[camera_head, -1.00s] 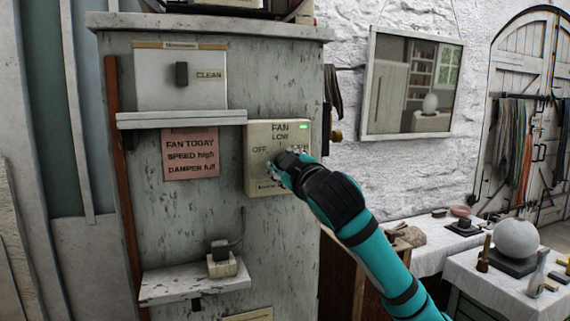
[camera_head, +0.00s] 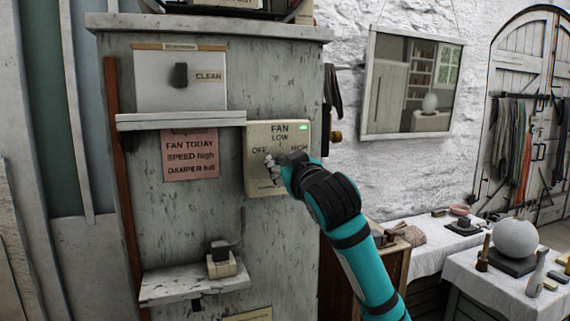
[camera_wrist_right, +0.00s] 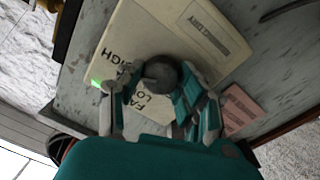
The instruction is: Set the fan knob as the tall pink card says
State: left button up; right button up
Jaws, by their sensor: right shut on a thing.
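The pink card (camera_head: 190,165) on the grey cabinet reads FAN TODAY, SPEED high, DAMPER full. To its right is the cream fan panel (camera_head: 256,130), labelled FAN, with OFF at left, LOW at top and HIGH at right. My right gripper (camera_head: 273,168) is at the panel's middle and covers the knob in the head view. In the right wrist view the dark round fan knob (camera_wrist_right: 160,75) sits between the fingers of my right gripper (camera_wrist_right: 150,98), which are shut on it. I cannot tell where the knob points. My left gripper is not in view.
A green light (camera_head: 303,127) glows on the panel. A shelf (camera_head: 180,121) with a CLEAN switch plate (camera_head: 150,92) above it juts out at upper left. A lower shelf (camera_head: 190,285) holds a small switch box (camera_head: 221,265). Tables with a plaster sphere (camera_head: 516,240) stand at right.

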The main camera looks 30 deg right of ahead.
jog(key=shift+f, duration=0.15)
jog(key=o, duration=1.1)
jog(key=shift+o, duration=0.2)
jog(key=shift+s, duration=0.1)
jog(key=v, duration=1.1)
jog(key=shift+s+a, duration=0.15)
jog(key=shift+s, duration=0.25)
